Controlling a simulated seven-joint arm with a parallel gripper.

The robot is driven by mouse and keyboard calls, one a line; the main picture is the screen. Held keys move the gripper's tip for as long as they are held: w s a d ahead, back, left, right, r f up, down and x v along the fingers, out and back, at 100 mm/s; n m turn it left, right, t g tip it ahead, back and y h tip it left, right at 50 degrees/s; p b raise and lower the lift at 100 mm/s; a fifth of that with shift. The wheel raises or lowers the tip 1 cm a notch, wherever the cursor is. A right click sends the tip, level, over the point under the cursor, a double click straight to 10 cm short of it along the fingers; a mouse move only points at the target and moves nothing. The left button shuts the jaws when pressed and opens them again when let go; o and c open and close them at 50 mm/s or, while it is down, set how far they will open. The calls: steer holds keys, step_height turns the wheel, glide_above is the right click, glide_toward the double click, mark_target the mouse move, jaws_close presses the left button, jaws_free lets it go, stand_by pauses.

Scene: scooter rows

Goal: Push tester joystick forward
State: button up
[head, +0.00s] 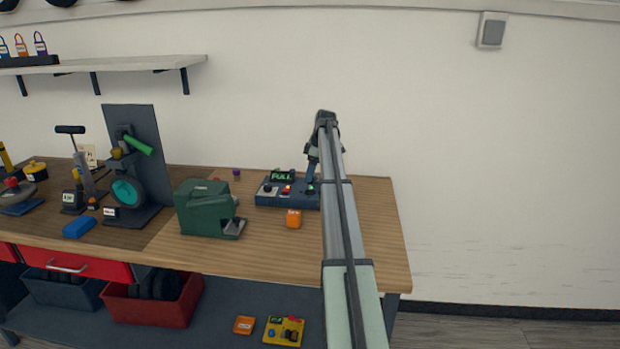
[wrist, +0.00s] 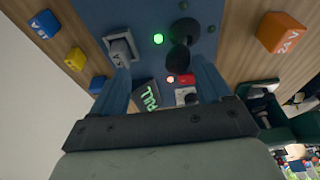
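The tester is a blue box (head: 283,195) on the right part of the workbench. It shows a display reading FULL (head: 283,175), also in the wrist view (wrist: 151,97), plus a lit green light (wrist: 158,39) and a small red light (wrist: 171,79). The black joystick (wrist: 184,36) stands on the blue panel in the wrist view. My gripper (wrist: 162,70) is over the panel with its two blue fingers apart and nothing held. The joystick is just beyond the fingertips, nearer the right finger; contact cannot be told. In the head view my arm hides the tester's right end.
A grey labelled plug-like part (wrist: 121,46) is near the left fingertip. An orange block (head: 293,218) lies before the tester. A green machine (head: 205,207) stands to its left. Yellow and blue blocks lie beside the tester in the wrist view.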

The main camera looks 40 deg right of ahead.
steer(key=shift+s, duration=0.1)
steer(key=shift+s+a, duration=1.25)
steer(key=shift+a, duration=0.1)
step_height(320, 180, up, 7)
stand_by(1.1)
steer(key=shift+d, duration=0.1)
